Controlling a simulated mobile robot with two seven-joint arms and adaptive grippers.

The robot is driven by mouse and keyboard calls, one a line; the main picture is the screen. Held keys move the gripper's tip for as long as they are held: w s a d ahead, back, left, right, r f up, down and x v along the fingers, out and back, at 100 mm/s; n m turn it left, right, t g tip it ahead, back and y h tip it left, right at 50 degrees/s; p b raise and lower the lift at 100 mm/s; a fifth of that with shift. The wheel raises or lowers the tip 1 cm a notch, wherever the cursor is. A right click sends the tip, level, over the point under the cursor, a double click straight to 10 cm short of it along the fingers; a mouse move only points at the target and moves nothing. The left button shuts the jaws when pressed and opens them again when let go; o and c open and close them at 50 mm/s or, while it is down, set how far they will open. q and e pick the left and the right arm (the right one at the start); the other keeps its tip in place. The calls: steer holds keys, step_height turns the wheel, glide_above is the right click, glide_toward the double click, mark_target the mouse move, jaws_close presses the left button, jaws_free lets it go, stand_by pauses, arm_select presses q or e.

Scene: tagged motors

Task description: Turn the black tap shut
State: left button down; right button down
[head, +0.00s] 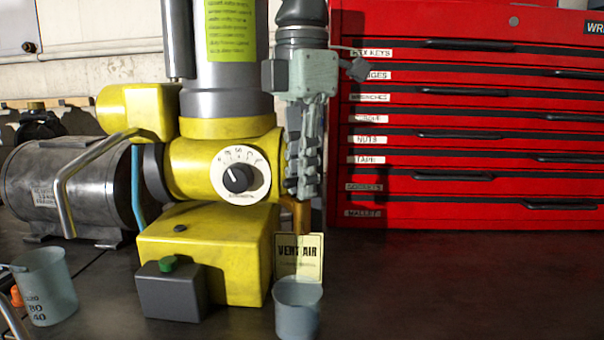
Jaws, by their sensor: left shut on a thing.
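My left gripper (303,190) comes down from the top of the head view, fingers pointing downward, at the right side of the yellow pump body (190,165). It is shut on the black tap, which its fingers hide, so I cannot tell how far the tap is turned. A brass fitting (301,217) shows just below the fingertips. A pale tag reading "VENT AIR" (299,257) hangs beside and below that fitting. My right gripper is not in view.
A grey cup (297,310) stands below the tag. A dial with a black knob (237,179) faces forward on the pump. A grey box with a green button (170,290) and a beaker (45,288) stand left. A red tool cabinet (470,125) is behind; the bench at right is clear.

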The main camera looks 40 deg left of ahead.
arm_select(q)
steer(key=m, duration=0.6)
steer(key=shift+m, duration=0.4)
stand_by(0.4)
steer(key=c, duration=1.6)
jaws_free()
steer(key=shift+o, duration=0.2)
step_height(320, 180, up, 12)
